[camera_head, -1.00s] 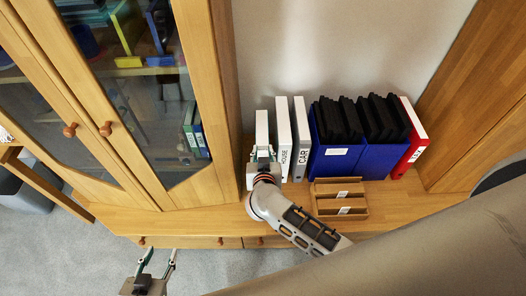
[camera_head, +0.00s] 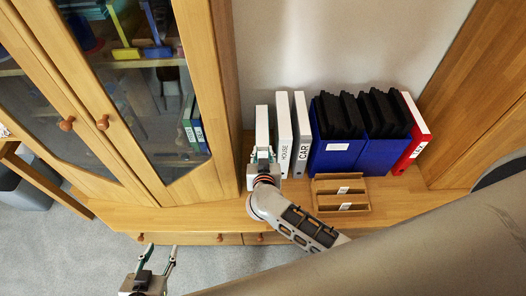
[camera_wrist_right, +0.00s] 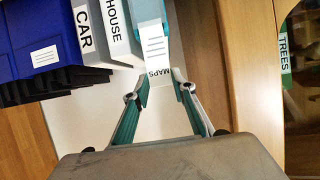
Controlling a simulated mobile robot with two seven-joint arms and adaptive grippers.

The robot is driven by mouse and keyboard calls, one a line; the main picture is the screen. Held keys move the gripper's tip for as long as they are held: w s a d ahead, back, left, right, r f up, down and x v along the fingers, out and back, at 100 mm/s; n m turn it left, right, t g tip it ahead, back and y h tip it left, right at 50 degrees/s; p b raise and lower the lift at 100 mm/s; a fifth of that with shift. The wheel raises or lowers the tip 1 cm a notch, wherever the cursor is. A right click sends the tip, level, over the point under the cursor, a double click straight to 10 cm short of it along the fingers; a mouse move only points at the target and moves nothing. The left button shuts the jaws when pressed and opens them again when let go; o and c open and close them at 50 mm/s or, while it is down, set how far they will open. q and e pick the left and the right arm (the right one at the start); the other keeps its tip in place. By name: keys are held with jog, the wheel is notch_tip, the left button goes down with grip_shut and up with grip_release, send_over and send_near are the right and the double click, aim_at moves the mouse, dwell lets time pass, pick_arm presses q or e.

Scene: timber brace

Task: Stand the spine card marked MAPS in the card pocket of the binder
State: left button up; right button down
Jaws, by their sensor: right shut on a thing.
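The spine card marked MAPS (camera_wrist_right: 158,73) is white, with printed lines on its far part. My right gripper (camera_wrist_right: 161,88) is shut on it, with the MAPS end between its fingertips. In the head view my right gripper (camera_head: 263,154) is at the front of the leftmost white binder (camera_head: 262,124). In the wrist view a teal part (camera_wrist_right: 150,12) shows behind the card's far end. I cannot tell whether the card is inside the pocket or only in front of it. My left gripper (camera_head: 158,264) is open and empty, low over the floor.
White HOUSE (camera_head: 284,130) and grey CAR (camera_head: 301,135) binders stand just right. Blue boxes (camera_head: 335,150), a red binder (camera_head: 413,135) and a small wooden tray (camera_head: 341,195) follow. The glass-doored cabinet (camera_head: 215,100) rises close on the left.

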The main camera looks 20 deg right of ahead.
jog(key=shift+f+b, duration=1.2)
jog(key=shift+f, duration=1.25)
jog(key=c, duration=1.6)
grip_release()
jog(key=o, duration=0.5)
